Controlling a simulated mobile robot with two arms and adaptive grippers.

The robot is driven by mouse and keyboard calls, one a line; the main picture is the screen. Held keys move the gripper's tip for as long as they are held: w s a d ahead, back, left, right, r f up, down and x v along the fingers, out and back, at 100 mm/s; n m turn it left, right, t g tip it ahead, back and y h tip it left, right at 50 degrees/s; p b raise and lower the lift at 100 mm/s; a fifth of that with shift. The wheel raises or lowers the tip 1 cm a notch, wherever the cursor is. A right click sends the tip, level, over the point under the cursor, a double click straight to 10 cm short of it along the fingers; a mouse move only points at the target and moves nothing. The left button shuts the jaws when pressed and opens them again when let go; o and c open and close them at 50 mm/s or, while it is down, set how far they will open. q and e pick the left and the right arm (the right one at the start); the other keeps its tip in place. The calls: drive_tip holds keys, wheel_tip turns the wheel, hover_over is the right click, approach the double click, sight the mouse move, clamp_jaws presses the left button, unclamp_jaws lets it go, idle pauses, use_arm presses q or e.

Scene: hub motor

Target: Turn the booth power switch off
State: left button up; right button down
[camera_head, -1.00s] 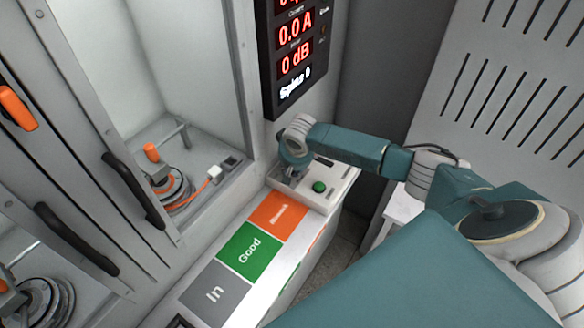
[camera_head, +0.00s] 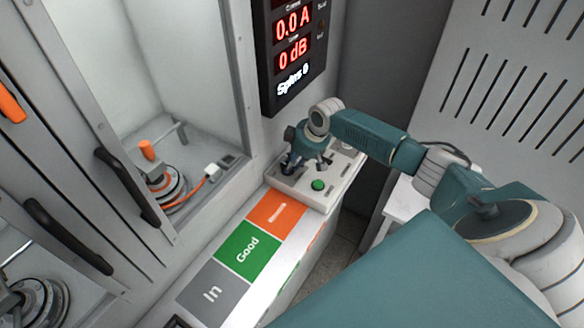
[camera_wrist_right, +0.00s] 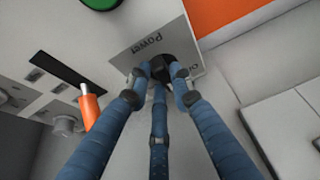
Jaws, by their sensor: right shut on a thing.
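The power switch is a dark knob (camera_wrist_right: 161,69) on a grey plate marked "Power" (camera_wrist_right: 146,45) in the right wrist view. A second word on the plate, at its right edge, is partly covered. My right gripper (camera_wrist_right: 160,74) has its three blue fingers shut around the knob. In the head view my right gripper (camera_head: 305,163) points down at the back-left part of the pale control box (camera_head: 310,196), and it hides the knob there. My left gripper is not in view.
A green button (camera_head: 318,184) sits at the front of the box; an orange-tipped lever (camera_wrist_right: 88,107) stands beside the fingers. A red-digit display (camera_head: 293,55) hangs above. Orange, green "Good" (camera_head: 247,248) and grey "In" fields lie in front. The booth with the motor (camera_head: 165,187) is left.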

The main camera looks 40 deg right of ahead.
drive_tip(key=n+b, duration=0.2)
drive_tip(key=n+g+y+b, duration=0.1)
drive_tip(key=n+b, duration=0.1)
drive_tip(key=b, duration=0.1)
drive_tip(key=w+n+y+b, duration=0.1)
drive_tip(key=n+b, duration=0.2)
drive_tip(key=shift+d+f+g, duration=0.2)
drive_tip(key=shift+d+g, duration=0.05)
drive_tip(key=shift+g, duration=0.05)
drive_tip(key=shift+w+r+n+g+b, duration=0.15)
drive_tip(key=shift+n+g+b, duration=0.25)
drive_tip(key=shift+n+b, duration=0.85)
drive_tip(key=c, duration=1.8)
unclamp_jaws()
drive_tip(key=shift+r, duration=0.1)
drive_tip(key=v, duration=1.2)
drive_tip(key=shift+d, duration=0.2)
